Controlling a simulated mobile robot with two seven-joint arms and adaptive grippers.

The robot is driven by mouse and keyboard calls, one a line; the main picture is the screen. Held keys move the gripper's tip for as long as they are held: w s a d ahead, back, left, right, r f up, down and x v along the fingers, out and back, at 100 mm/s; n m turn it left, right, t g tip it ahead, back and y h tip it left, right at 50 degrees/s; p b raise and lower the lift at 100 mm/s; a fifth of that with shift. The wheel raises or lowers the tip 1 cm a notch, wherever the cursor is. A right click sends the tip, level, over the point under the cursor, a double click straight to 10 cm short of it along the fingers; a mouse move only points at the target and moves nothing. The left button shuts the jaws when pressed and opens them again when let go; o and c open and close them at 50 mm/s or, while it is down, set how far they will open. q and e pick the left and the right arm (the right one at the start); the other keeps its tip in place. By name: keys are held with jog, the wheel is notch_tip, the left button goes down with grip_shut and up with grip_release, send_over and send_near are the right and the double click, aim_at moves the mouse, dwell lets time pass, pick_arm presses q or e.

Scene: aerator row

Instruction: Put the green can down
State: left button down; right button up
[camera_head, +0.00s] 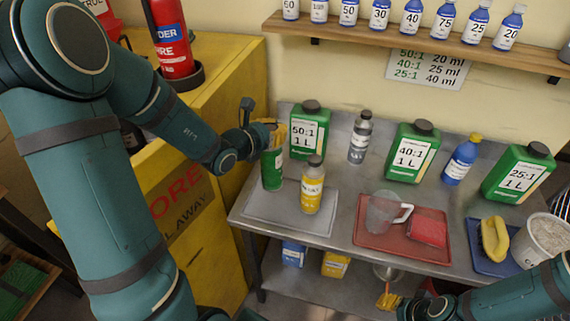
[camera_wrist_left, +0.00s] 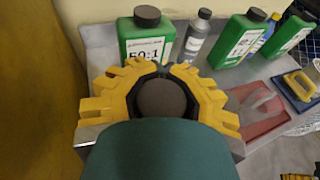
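The green can (camera_head: 272,172) is upright at the back left corner of the grey tray (camera_head: 262,216). Its base looks at tray level; whether it touches the tray I cannot tell. My left gripper (camera_head: 273,127) has its yellow fingers around the can's upper part, hiding its top in the head view. In the left wrist view, the fingers (camera_wrist_left: 160,82) curl round a dark round cap (camera_wrist_left: 163,99) from both sides. My right gripper (camera_head: 388,301) is low at the front of the bench, with yellow fingertips partly showing; its opening is unclear.
A yellow-labelled bottle (camera_head: 312,188) stands close right of the can. Behind are a green 50:1 jug (camera_head: 310,133) and a grey bottle (camera_head: 360,140). A red tray (camera_head: 372,238) holds a clear measuring jug (camera_head: 382,213) and red cloth (camera_head: 428,232). The grey tray's front left is clear.

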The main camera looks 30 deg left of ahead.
aim_at(271, 159)
pick_arm(q)
notch_tip(271, 159, down, 7)
jog(key=shift+r+b, duration=0.15)
jog(key=shift+b, duration=0.2)
jog(key=c, duration=1.7)
grip_release()
jog(key=shift+f, duration=0.2)
jog(key=o, duration=0.7)
